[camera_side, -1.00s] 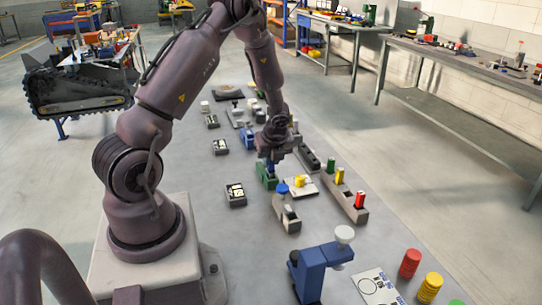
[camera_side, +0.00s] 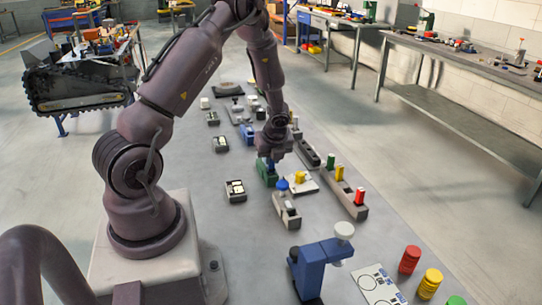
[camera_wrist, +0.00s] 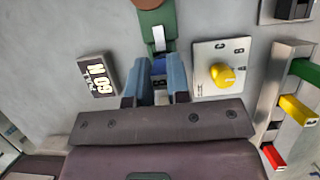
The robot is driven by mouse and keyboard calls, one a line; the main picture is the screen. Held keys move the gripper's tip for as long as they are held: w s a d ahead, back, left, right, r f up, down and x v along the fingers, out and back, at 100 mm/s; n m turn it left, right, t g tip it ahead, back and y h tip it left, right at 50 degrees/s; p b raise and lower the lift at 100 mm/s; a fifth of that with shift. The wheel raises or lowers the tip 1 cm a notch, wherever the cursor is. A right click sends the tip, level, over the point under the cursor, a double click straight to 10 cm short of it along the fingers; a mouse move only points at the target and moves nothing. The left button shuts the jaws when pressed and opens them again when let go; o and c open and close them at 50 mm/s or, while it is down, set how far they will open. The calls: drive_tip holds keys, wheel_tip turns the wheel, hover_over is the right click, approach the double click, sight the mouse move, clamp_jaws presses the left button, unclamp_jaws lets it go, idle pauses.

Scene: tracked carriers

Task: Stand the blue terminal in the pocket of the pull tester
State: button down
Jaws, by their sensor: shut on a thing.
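My gripper (camera_side: 271,157) points down over a green fixture (camera_side: 267,177), which looks like the pull tester. The pocket is hidden by the fingers and terminal. I cannot tell whether the terminal is in the pocket or above it.
A white plate with a yellow knob (camera_wrist: 222,75) lies close right of the fingers. A labelled dark box (camera_wrist: 98,75) lies to the left. A grey rack (camera_side: 345,191) with green, yellow and red pieces stands further right. A grey block (camera_side: 287,209) and a blue stand (camera_side: 310,268) are nearer the camera.

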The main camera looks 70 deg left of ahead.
drive_tip(key=c, duration=0.5)
unclamp_jaws()
idle(0.3)
drive_tip(key=shift+r, duration=3.5)
